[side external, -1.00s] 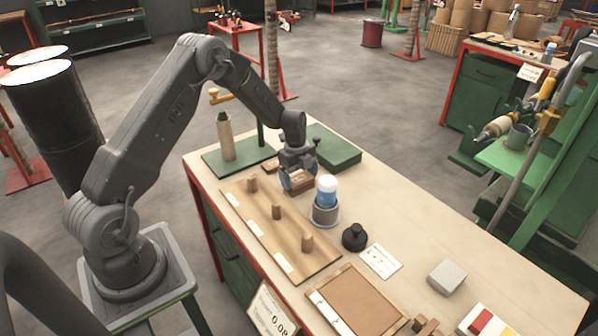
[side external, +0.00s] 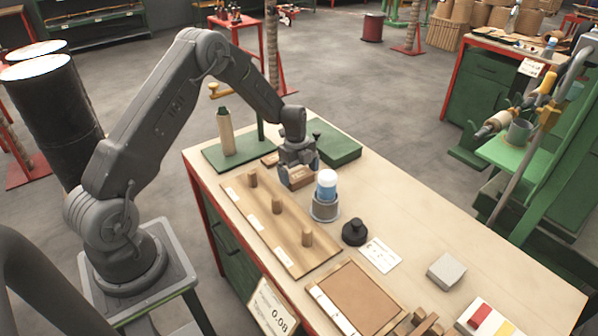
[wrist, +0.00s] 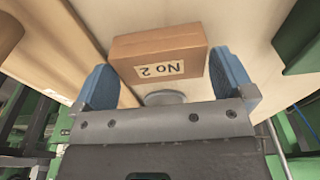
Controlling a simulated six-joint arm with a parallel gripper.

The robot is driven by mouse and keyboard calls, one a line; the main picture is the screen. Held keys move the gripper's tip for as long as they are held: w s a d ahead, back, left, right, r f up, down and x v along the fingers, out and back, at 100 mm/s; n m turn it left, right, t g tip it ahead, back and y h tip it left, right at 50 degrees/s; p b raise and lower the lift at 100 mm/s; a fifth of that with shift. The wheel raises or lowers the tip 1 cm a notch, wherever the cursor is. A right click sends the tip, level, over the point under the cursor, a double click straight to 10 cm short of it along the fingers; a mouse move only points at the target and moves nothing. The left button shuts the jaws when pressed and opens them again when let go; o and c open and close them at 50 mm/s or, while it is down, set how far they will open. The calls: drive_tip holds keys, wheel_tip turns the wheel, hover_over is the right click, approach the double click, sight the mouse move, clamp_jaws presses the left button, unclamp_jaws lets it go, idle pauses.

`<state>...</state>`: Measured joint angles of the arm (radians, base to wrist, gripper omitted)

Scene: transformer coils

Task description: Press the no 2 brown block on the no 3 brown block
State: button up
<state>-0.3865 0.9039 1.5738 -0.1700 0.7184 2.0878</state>
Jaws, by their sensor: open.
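The no 2 brown block (wrist: 158,50) lies between the blue fingertips of my gripper (wrist: 166,78) in the wrist view. Its "No 2" label faces the camera upside down. The fingers are open on both sides of it, with only small gaps. In the side view the same block (side external: 301,178) shows beneath my gripper (side external: 299,168), close to the bench top; I cannot tell what it rests on. Another brown block (side external: 269,160) lies just behind and left; its number is not readable. A brown piece (wrist: 9,32) shows at the wrist view's upper left corner.
A wooden board (side external: 291,244) with upright pegs lies in front of my gripper. A blue-and-white bottle in a grey holder (side external: 325,208) stands close on the right. A green base with a post is behind left, a green box (side external: 335,146) behind right.

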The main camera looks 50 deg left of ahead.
drive_tip(key=shift+r, duration=1.75)
drive_tip(key=shift+c, duration=0.3)
clamp_jaws()
idle(0.6)
drive_tip(key=shift+f, duration=1.2)
idle(0.9)
drive_tip(key=shift+r, duration=3.05)
